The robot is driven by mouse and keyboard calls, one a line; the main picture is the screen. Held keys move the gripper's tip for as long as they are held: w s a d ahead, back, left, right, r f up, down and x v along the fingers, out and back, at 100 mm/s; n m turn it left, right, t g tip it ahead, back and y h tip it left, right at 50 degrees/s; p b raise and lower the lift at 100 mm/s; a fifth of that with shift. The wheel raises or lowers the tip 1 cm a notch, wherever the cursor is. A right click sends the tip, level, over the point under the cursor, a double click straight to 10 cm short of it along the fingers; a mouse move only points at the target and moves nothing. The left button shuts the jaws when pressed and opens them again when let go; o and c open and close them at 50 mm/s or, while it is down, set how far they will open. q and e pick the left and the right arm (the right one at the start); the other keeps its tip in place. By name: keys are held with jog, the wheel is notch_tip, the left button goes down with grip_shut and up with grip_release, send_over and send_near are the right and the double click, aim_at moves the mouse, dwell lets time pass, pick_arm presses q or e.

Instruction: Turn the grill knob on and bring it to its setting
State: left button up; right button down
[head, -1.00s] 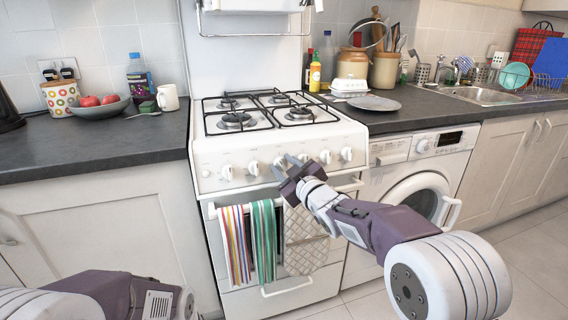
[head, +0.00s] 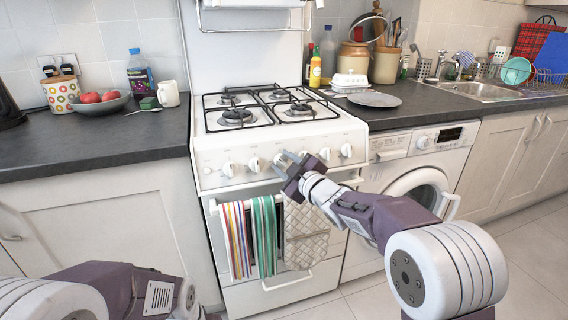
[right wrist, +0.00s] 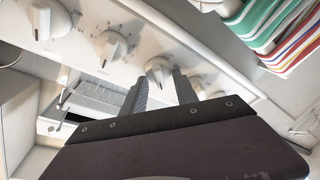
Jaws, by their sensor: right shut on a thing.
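The white cooker (head: 212,180) has a row of round white knobs along its front panel. My right gripper (head: 284,160) is at the middle of this row in the head view. Its fingers (right wrist: 160,88) stand on either side of one white knob (right wrist: 158,69) in the right wrist view, shut on it. In the head view the gripper mostly hides this knob. The knob labels are too small to read, so I cannot confirm its name. Another knob with a numbered scale (right wrist: 112,46) is beside it. My left arm shows at the lower left, but its gripper is not visible.
Striped towels (head: 266,235) and a quilted cloth (head: 306,236) hang on the oven rail below the gripper. The washer (head: 412,185) stands right of the cooker. The hob (head: 262,108) is empty. A plate (head: 374,100) lies on the right counter.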

jog(key=c, duration=0.9)
grip_release()
jog(key=shift+c, duration=0.2)
pick_arm(q)
jog(key=shift+r+p, duration=0.95)
grip_shut()
pick_arm(e)
jog(key=v, duration=0.9)
